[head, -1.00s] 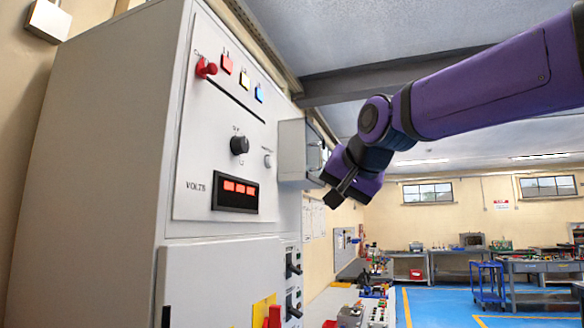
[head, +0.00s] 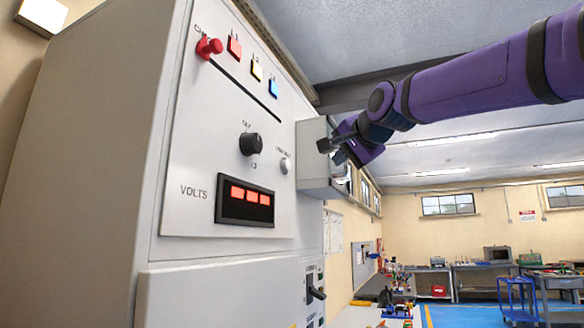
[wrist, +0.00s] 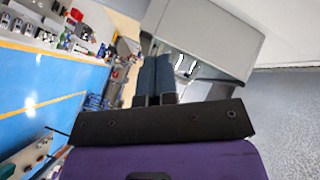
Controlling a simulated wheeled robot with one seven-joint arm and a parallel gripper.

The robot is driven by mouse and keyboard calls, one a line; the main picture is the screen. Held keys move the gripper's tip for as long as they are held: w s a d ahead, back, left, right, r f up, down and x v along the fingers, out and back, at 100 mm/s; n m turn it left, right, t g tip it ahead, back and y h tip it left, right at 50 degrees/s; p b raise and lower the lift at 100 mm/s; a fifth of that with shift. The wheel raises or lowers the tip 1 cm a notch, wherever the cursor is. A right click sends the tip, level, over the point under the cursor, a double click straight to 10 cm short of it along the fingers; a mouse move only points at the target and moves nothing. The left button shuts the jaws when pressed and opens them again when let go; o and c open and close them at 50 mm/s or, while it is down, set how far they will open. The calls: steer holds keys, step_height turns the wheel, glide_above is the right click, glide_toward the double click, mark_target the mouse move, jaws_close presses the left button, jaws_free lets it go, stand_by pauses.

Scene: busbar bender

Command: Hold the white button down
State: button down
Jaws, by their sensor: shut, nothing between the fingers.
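The white button (head: 285,166) is a small round pale knob on the grey panel (head: 200,150), right of the black rotary knob (head: 250,144) and above the right end of the VOLTS display (head: 244,201). My gripper (head: 324,146) is right of the button and a little higher in the head view, in front of the grey side box. It appears apart from the button. Its two fingers are together and empty; they also show in the wrist view (wrist: 154,75). I cannot make out the button in the wrist view.
The grey box (head: 313,160) projects from the cabinet right beside the button, close to my gripper; it also shows in the wrist view (wrist: 205,35). A red knob (head: 209,47) and red, yellow and blue lamps sit higher on the panel. Benches stand far right.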

steer(key=w+a, duration=0.3)
steer(key=a, duration=0.5)
steer(key=shift+a, duration=0.15)
stand_by(2.2)
steer(key=shift+w+a, duration=0.1)
steer(key=shift+a, duration=0.3)
steer(key=shift+w+a, duration=0.15)
steer(key=shift+a, duration=0.3)
stand_by(2.0)
stand_by(0.7)
steer(key=shift+s+d, duration=0.3)
steer(key=shift+d, duration=0.55)
steer(key=shift+d, duration=0.1)
steer(key=shift+s+d, duration=0.3)
steer(key=shift+d, duration=0.45)
steer(key=shift+s+d, duration=0.25)
steer(key=shift+d, duration=0.5)
steer(key=shift+s+d, duration=0.3)
steer(key=shift+d, duration=0.45)
